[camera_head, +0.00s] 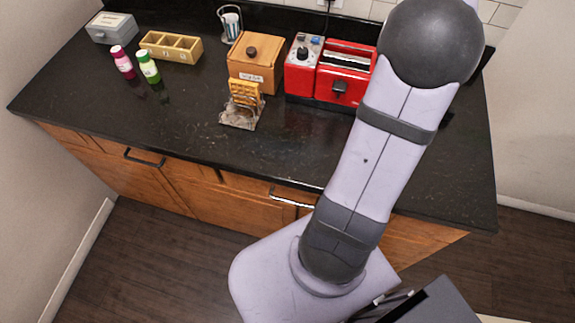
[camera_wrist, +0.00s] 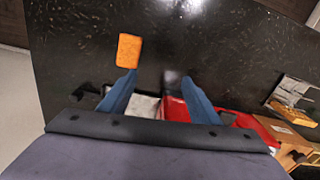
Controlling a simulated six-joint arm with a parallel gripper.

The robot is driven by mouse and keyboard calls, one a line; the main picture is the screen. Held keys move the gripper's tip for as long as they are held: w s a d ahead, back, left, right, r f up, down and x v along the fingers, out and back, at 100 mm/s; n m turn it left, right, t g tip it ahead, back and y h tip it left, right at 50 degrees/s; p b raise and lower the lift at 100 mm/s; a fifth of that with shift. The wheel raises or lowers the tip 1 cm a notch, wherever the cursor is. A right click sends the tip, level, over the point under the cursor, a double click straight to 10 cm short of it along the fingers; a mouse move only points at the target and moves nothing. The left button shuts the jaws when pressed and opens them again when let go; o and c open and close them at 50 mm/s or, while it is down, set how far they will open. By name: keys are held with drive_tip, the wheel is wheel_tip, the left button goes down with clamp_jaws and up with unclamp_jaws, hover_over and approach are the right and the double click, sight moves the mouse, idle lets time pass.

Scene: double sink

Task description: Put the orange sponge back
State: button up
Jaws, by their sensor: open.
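The orange sponge (camera_wrist: 129,50) lies on the black counter in the wrist view, a small rounded block. It is just beyond the tip of my left finger and off to the left of the gap between the fingers. My gripper (camera_wrist: 158,78) is open, with two blue fingers spread apart and nothing held between them. In the head view neither the sponge nor my gripper shows; my arm covers the right part of the counter.
A red toaster (camera_head: 343,78), a red machine (camera_head: 303,66), a wooden box (camera_head: 256,62) and a wire rack (camera_head: 241,116) holding orange-brown slices stand on the counter (camera_head: 180,125). A pale grey object (camera_wrist: 146,107) is beside the toaster. Two bottles stand left. The front counter is clear.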

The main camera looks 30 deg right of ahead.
drive_tip(key=w+a+f+n, duration=0.1)
drive_tip(key=w+a+n, duration=0.15)
drive_tip(key=a, duration=0.75)
drive_tip(key=w+a+f+n, duration=0.2)
drive_tip(key=w+a, duration=0.1)
drive_tip(key=a, duration=0.7)
drive_tip(key=s+a+f+n, duration=0.1)
drive_tip(key=s+a, duration=0.1)
drive_tip(key=a, duration=0.5)
drive_tip(key=s+a+f+n, duration=0.2)
drive_tip(key=s+a, duration=0.1)
drive_tip(key=a, duration=0.4)
drive_tip(key=shift+s, duration=0.25)
